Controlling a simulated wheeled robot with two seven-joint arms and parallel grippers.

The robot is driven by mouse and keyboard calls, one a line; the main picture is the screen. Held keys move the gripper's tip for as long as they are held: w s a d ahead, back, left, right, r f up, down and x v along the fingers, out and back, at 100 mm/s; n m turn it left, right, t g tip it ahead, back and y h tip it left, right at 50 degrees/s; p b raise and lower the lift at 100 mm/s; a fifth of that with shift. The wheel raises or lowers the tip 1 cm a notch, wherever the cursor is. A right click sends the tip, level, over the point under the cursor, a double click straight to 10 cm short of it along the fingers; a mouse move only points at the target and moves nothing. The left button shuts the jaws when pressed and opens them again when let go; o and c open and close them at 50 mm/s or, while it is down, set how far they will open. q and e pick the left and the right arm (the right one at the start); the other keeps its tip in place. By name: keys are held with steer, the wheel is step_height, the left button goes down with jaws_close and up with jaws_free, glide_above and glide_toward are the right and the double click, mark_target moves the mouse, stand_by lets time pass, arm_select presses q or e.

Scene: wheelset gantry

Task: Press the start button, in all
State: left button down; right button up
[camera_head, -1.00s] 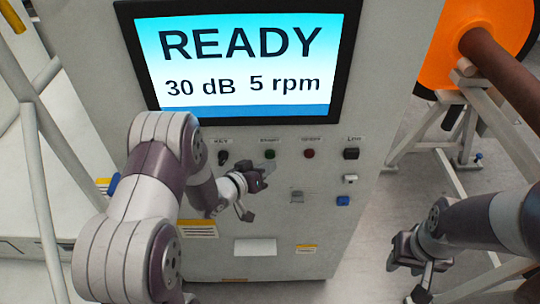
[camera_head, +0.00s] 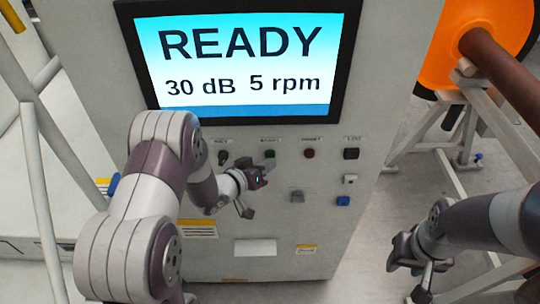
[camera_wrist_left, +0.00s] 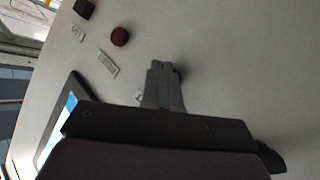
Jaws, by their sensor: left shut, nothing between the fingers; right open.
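The green start button (camera_head: 270,154) sits on the grey cabinet's front panel, under a small label, between a dark key switch and a red button. My left gripper (camera_head: 270,164) is shut and empty, its fingertips at the button's lower edge in the head view. In the left wrist view its closed fingers (camera_wrist_left: 164,70) point at the panel and hide most or all of the start button. I cannot tell whether they touch it. My right gripper (camera_head: 408,268) is open and empty, low at the right, away from the panel.
The screen (camera_head: 242,62) reads READY, 30 dB, 5 rpm. The red button (camera_head: 309,154) and a black switch (camera_head: 351,154) are to the right; the key switch (camera_head: 223,157) is to the left. An orange wheel (camera_head: 478,40) on a stand is at the right.

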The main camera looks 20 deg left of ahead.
arm_select(q)
steer(key=shift+w+a, duration=0.1)
steer(key=shift+w, duration=0.3)
stand_by(0.5)
steer(key=shift+s, duration=0.1)
steer(key=shift+s+d, duration=0.2)
steer(key=shift+s, duration=0.5)
steer(key=s, duration=0.2)
steer(key=s+d+p, duration=0.1)
steer(key=s, duration=0.1)
steer(key=shift+s+d, duration=0.2)
steer(key=shift+s, duration=0.2)
stand_by(0.5)
